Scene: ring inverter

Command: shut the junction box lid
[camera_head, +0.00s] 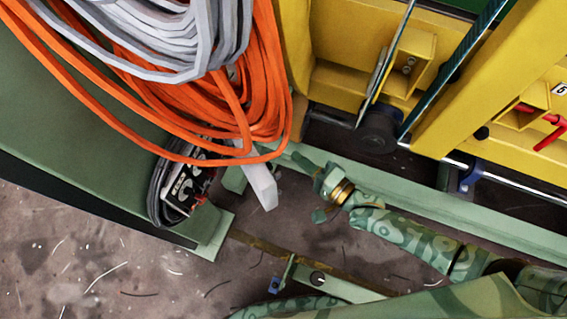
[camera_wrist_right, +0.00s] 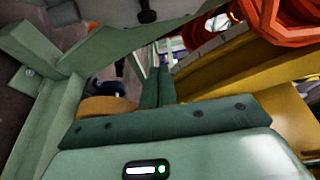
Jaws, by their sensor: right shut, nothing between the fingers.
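I cannot clearly make out the junction box or its lid in either view. A dark box with white labels (camera_head: 184,190) hangs below the cable coils in the head view; I cannot tell whether it is the junction box. My right gripper (camera_head: 306,164) is at the end of the patterned green arm, right of the hanging coils and below the yellow frame. In the right wrist view its two dark green fingers (camera_wrist_right: 156,86) are together and empty. My left gripper is not in view.
Orange cable coils (camera_head: 262,100) and grey cable coils (camera_head: 190,35) hang at upper left. A yellow frame (camera_head: 350,45) with rods fills the upper right. A green rail (camera_head: 420,200) runs beside my right arm. Bare, littered floor (camera_head: 100,265) lies at lower left.

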